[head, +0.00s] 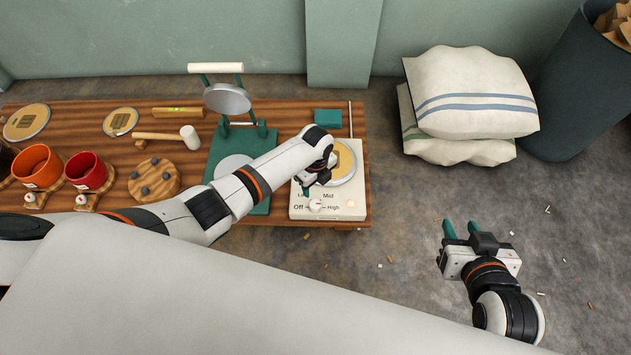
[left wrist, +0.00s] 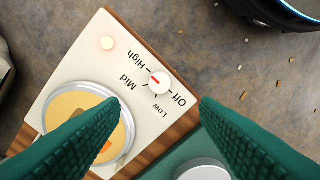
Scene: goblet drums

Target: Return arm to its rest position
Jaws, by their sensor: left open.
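My left arm reaches in over the workbench, and its gripper (head: 308,186) hangs above the white hot plate unit (head: 328,212). In the left wrist view the green fingers of the left gripper (left wrist: 160,108) are wide apart with nothing between them. Behind them show the white knob (left wrist: 159,82) with a red mark, the Off, Low, Mid and High labels, and a lit lamp (left wrist: 106,43). A round tan disc (left wrist: 75,108) lies on the metal plate, partly hidden by a finger. My right gripper (head: 461,228) is over the floor at right, its fingers apart and empty.
A green press (head: 228,99) stands left of the hot plate, close under my left forearm. A mallet (head: 165,136), orange cup (head: 37,166) and red cup (head: 87,171) are further left. Pale sacks (head: 470,95) and a dark bin (head: 580,90) stand at right. Floor between is mostly clear.

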